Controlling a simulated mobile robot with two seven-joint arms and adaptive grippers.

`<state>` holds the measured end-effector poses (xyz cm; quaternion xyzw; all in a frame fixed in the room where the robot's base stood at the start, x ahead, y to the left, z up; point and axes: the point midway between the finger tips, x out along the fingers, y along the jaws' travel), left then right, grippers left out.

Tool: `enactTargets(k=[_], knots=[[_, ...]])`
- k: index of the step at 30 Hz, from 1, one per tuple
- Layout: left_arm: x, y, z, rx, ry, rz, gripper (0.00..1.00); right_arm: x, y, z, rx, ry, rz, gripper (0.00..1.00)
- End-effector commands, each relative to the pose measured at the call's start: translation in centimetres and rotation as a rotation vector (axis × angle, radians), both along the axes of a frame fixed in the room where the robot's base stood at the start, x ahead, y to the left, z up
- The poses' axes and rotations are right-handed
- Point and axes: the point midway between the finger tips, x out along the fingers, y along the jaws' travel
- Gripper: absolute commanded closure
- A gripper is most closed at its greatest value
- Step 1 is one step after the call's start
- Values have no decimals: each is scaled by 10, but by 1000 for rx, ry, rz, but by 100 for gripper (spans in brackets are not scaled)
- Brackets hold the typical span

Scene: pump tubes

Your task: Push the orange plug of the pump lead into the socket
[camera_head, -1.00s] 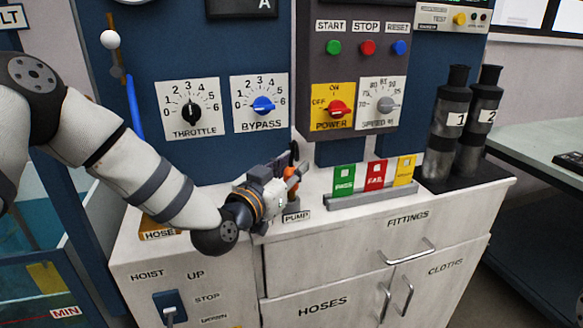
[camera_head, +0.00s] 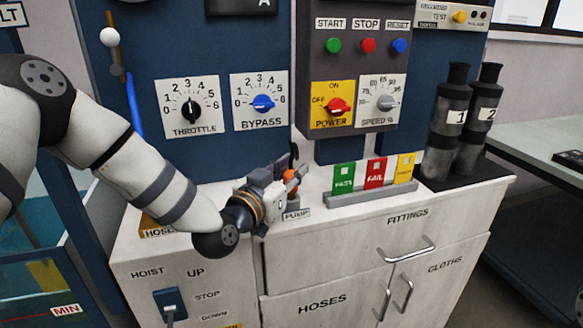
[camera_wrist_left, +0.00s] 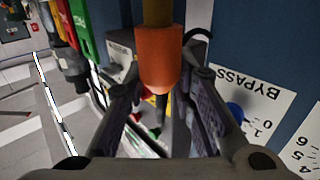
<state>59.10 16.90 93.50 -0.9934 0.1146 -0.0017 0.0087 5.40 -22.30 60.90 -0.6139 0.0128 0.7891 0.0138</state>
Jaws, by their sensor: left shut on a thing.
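The orange plug (camera_head: 291,177) is at the tips of my left gripper (camera_head: 283,181), above the white cabinet top by the PUMP label. In the left wrist view the orange plug (camera_wrist_left: 158,62) is large, between the two dark fingers, which are shut on it. A small grey block (camera_head: 294,202) stands just below the plug, behind the label, and may be the socket. The gripper and plug partly cover it, so I cannot tell whether they touch.
The green, red and yellow cards stand in a grey rack (camera_head: 372,196) right of the gripper. Two dark bottles (camera_head: 447,125) stand further right. The panel with the BYPASS dial (camera_head: 262,103) rises behind. Some cabinet top between the gripper and rack is clear.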

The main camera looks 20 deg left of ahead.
Motion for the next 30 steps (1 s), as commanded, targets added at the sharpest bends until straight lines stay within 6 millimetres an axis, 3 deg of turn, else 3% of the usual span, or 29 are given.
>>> enactTargets(k=[17, 18, 20, 30], knots=[[0, 0, -16, 0, 2, 0, 100, -4, 0, -4, 0, 14, 0, 60], [0, 0, -16, -1, 2, 0, 69, -4, 0, -4, 0, 14, 0, 60], [0, 0, -16, -1, 2, 0, 56, -4, 0, -4, 0, 13, 0, 60], [-3, 1, -17, 0, 6, 1, 53, -4, 0, -4, 0, 14, 0, 60]])
